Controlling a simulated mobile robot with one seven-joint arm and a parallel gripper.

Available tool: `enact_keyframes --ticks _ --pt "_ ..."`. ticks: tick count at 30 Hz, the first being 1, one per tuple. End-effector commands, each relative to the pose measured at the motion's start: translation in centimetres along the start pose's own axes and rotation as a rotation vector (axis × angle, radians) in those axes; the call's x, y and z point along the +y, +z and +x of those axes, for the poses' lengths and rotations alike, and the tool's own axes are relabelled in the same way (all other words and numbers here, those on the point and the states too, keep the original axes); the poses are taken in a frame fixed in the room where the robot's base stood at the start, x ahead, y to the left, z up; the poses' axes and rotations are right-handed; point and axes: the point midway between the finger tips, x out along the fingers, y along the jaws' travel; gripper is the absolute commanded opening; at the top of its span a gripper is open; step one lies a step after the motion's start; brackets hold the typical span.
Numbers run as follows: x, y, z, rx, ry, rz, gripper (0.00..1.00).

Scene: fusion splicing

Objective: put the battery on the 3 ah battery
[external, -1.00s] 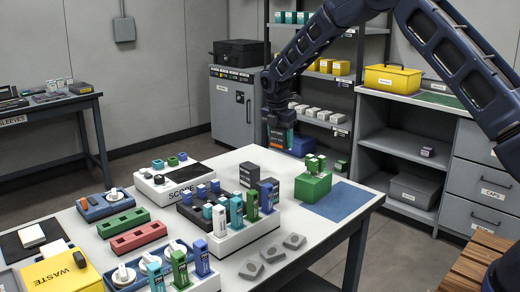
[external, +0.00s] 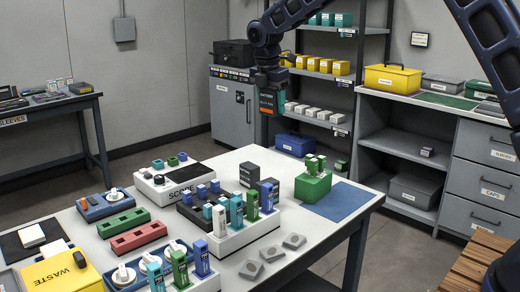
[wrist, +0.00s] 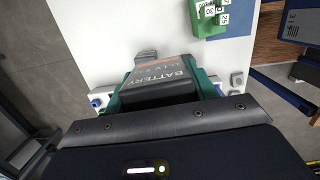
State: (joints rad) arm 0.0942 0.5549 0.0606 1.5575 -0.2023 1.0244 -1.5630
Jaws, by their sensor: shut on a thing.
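My gripper (external: 271,101) is shut on a dark battery (external: 266,104) with an orange label, held in the air above the far side of the table. In the wrist view the battery (wrist: 160,80) lies between the teal fingers, its "BATTERY" lettering facing the camera. Two dark boxes with pale labels stand on the table below: a rear one (external: 249,175) and a front one (external: 268,192). Their print is too small to tell which is the 3 Ah battery. The held battery is well apart from both.
A white rack (external: 235,238) with coloured upright pieces is in front. A white scope box (external: 180,187) stands to the left. Shelves (external: 330,95) rise behind the table.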

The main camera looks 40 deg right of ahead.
Motion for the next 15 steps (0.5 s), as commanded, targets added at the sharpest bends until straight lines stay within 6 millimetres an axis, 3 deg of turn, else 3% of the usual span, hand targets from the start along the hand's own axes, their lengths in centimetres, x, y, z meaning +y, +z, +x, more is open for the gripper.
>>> enact_keyframes --ticks 1,6,12,15 --pt "-1.0 -1.5 -1.1 -0.001 0.001 0.004 0.24" --pt "-3.9 -5.2 -3.1 -0.005 -0.004 0.031 0.24" --pt "-5.8 -7.2 -4.1 -0.009 -0.008 0.049 0.24" --pt "-6.0 -7.7 -3.5 -0.009 -0.009 0.052 0.24"
